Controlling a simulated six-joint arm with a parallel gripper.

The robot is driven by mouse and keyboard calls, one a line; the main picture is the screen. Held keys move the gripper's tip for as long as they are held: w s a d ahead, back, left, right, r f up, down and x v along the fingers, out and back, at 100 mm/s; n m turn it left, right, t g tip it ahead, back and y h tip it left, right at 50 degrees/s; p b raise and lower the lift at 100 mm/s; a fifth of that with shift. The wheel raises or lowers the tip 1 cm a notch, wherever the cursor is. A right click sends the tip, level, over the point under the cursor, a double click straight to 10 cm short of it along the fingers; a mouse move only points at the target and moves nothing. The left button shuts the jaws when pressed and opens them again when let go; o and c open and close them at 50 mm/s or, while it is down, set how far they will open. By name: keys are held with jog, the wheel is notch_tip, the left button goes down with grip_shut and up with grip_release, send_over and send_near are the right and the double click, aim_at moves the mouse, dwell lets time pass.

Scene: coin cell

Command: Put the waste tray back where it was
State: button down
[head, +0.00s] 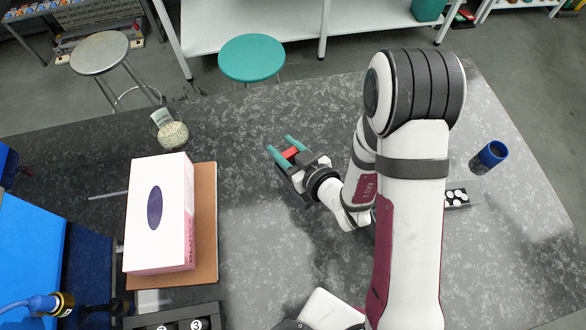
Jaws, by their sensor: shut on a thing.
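My gripper (286,150) is over the left-middle part of the dark speckled bench, with its two teal fingers pointing up and left. It is shut on a small red piece (291,154) that shows between the fingers. Only a little of the red piece is visible, so I cannot tell whether it is the waste tray. I also cannot tell how high the gripper is above the bench. No other thing in view is clearly the waste tray. My arm hides part of the bench to the right of the gripper.
A white glove box (160,220) stands on a brown board (205,230) at left, with a glass of pale grains (172,134) behind it. A black holder with white discs (457,198) and a blue cup (490,155) are at right. Another black holder (180,318) is at the bottom.

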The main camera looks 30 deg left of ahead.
notch_tip(320, 180, down, 5)
jog(key=shift+f, duration=0.1)
jog(key=shift+f, duration=0.1)
jog(key=shift+c, duration=2.1)
grip_release()
jog(key=v, duration=0.5)
jog(key=shift+d+r, duration=0.2)
jog(key=shift+d, duration=0.05)
